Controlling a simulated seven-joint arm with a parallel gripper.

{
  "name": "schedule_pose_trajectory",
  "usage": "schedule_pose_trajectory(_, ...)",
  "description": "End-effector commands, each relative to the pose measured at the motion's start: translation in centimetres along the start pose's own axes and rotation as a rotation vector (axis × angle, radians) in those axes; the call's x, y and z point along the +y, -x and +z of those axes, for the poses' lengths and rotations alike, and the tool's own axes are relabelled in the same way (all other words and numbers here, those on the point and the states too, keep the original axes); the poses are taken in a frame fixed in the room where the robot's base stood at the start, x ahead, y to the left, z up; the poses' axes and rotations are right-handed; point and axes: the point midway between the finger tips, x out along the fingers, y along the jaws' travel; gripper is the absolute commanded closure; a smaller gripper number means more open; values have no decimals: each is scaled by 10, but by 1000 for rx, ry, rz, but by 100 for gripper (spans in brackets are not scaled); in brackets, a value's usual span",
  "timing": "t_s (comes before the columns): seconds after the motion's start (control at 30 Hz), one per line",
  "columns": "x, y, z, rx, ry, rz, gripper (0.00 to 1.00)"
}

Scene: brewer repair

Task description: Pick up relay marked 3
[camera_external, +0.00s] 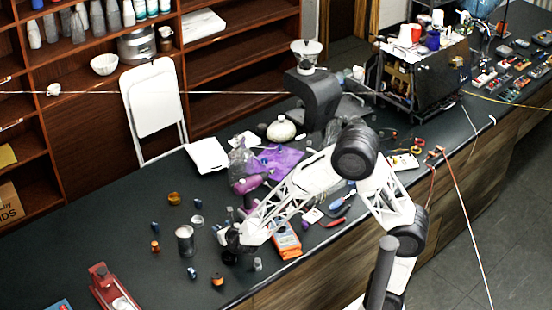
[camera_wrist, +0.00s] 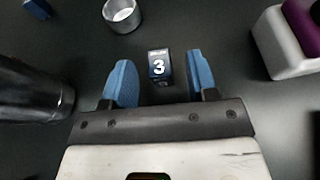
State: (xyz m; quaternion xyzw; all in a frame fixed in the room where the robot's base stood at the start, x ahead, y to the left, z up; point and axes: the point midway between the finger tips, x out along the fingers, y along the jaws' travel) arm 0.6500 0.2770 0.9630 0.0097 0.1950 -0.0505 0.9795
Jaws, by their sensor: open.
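The relay marked 3 (camera_wrist: 159,65) is a small dark block with a white 3 on its top face. In the wrist view it lies on the dark counter, between and slightly beyond my two blue fingertips. My gripper (camera_wrist: 160,80) is open and empty, with a gap on each side of the relay. In the external view my gripper (camera_external: 232,240) is low over the counter, and I cannot make out the relay there.
A metal cup (camera_wrist: 122,15) stands just beyond the left finger. A dark cylinder (camera_wrist: 30,90) is close on the left. A grey and purple object (camera_wrist: 288,42) is at the right. An orange multimeter (camera_external: 287,241) lies beside my arm. Several small parts are scattered on the counter (camera_external: 90,225).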

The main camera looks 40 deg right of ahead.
Motion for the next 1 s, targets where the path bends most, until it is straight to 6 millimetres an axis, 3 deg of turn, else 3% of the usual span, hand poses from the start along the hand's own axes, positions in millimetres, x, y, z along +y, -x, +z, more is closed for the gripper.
schedule_pose_trajectory(0.6,0,-1,0,0,-1,0,48)
schedule_pose_trajectory(0.93,0,-1,0,0,-1,0,99)
schedule_pose_trajectory(1.0,0,-1,0,0,-1,0,100)
